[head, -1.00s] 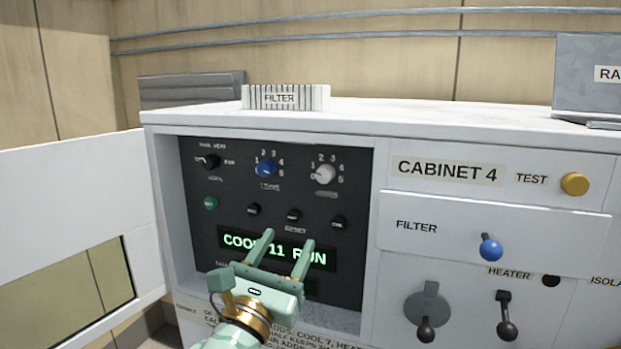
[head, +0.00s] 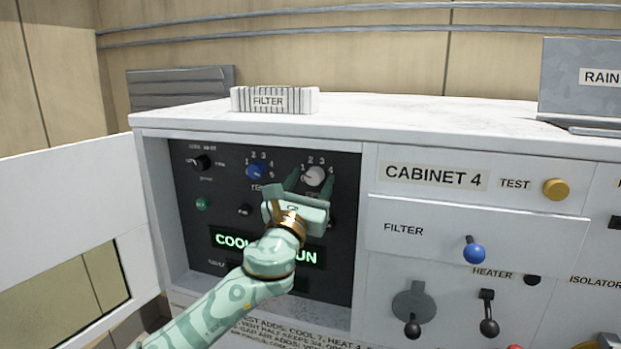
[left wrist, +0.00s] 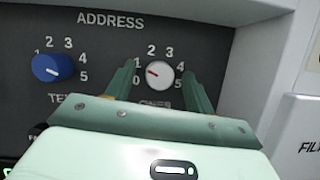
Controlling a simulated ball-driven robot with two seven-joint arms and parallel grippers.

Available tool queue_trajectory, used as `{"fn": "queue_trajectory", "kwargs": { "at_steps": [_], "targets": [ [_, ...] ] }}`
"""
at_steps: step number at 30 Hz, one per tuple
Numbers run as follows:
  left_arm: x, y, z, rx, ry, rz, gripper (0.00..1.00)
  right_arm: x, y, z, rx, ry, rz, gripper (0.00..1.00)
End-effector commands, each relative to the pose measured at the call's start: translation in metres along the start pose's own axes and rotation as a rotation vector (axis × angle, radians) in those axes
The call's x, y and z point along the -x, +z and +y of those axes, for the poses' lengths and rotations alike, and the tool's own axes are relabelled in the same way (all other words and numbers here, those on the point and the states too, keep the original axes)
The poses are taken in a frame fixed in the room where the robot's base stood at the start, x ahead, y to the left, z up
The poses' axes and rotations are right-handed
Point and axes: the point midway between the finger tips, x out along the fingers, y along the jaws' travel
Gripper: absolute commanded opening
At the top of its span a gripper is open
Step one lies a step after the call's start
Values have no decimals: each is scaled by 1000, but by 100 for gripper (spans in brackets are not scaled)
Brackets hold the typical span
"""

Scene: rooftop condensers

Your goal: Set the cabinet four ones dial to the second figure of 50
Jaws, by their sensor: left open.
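The ones dial is a white knob (head: 315,176) on the black panel of cabinet 4, right of the blue tens dial (head: 257,171). In the left wrist view the white knob (left wrist: 159,74) shows between my fingers, its red pointer toward the left, between the figures 0 and 1. The blue dial (left wrist: 52,68) is at the left there, under the word ADDRESS. My left gripper (head: 311,181) is open, with one finger on each side of the white knob. I cannot tell whether the fingers touch it. My right gripper is not in view.
The green display (head: 228,240) is partly hidden by my left arm. An open white door (head: 70,190) stands at the left. A filter block (head: 275,99) lies on the cabinet top. The cabinet's right face has a yellow test button (head: 556,189) and a blue filter knob (head: 474,250).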

Motion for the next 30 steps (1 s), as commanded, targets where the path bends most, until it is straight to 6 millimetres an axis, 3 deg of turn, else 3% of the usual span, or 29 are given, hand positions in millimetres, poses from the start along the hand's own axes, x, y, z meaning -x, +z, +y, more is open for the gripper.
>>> {"fn": "queue_trajectory", "kwargs": {
  "at_steps": [7, 12, 22, 30],
  "targets": [
    [-1, 0, 0, 0, -1, -1, 51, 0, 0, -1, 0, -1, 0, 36],
    [0, 0, 0, 0, 0, 0, 9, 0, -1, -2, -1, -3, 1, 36],
    [0, -1, -1, 32, 12, 0, 9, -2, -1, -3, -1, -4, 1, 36],
    [0, -1, -3, 180, 71, 0, 9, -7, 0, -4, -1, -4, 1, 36]
  ]
}}
